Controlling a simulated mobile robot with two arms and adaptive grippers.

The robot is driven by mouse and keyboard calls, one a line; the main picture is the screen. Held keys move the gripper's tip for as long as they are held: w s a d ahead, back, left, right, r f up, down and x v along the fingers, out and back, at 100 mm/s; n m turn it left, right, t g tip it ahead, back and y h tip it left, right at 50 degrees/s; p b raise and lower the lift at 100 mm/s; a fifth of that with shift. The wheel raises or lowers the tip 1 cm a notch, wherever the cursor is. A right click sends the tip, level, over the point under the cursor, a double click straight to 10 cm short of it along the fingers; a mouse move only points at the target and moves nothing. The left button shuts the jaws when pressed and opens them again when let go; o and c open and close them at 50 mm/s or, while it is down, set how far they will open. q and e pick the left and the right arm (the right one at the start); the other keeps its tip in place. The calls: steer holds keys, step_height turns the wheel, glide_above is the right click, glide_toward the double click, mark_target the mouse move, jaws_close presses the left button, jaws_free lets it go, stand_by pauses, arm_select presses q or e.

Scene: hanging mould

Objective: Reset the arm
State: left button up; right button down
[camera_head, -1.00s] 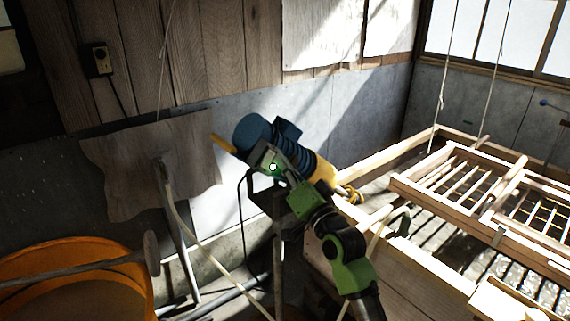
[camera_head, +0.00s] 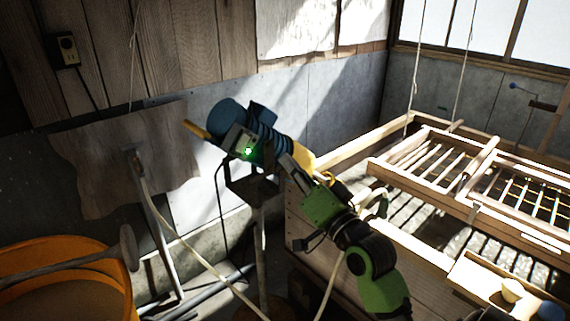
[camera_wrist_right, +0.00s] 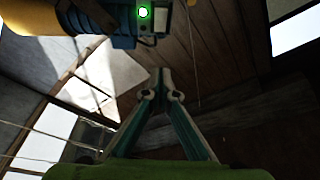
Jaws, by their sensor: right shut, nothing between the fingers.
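My right arm reaches up from the lower right in the head view. Its right gripper (camera_head: 288,163) has its fingers together, with nothing visible between them. The closed fingers also show in the right wrist view (camera_wrist_right: 161,82). The fingertips are just right of a blue and yellow machine (camera_head: 228,111) on a stand and overlap its outline; I cannot tell whether they touch. A green light (camera_head: 248,152) glows on the machine's grey panel, also seen at the top of the wrist view (camera_wrist_right: 143,13). My left gripper is not in view.
A wooden vat (camera_head: 300,222) with a slatted frame (camera_head: 430,160) hung on cords stands at the right. An orange tub (camera_head: 70,250) is at the lower left. A pale hose (camera_head: 180,230) and a dark cable hang near the stand. Walls close off the back.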

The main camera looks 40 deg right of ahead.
stand_by(0.4)
steer(key=w+a+f+n+g, duration=0.2)
steer(key=f+g, duration=0.5)
steer(key=f, duration=2.9)
steer(key=s+a+f+n+g+y, duration=0.15)
steer(key=s+f, duration=0.35)
steer(key=f, duration=0.6)
steer(key=s+a+f+n+g, duration=0.25)
steer(key=s+f, duration=0.25)
steer(key=f, duration=0.6)
steer(key=s+a+f+n+g, duration=0.2)
steer(key=s+f, duration=0.5)
steer(key=s, duration=0.5)
steer(key=s+a+f+n+g, duration=0.2)
steer(key=s+f, duration=0.5)
steer(key=s, duration=0.5)
steer(key=s+a+f+n+g, duration=0.2)
steer(key=s+a+f+g, duration=0.2)
steer(key=s+f, duration=0.3)
steer(key=s, duration=0.5)
steer(key=shift+a+y, duration=0.15)
steer(key=shift+y, duration=0.2)
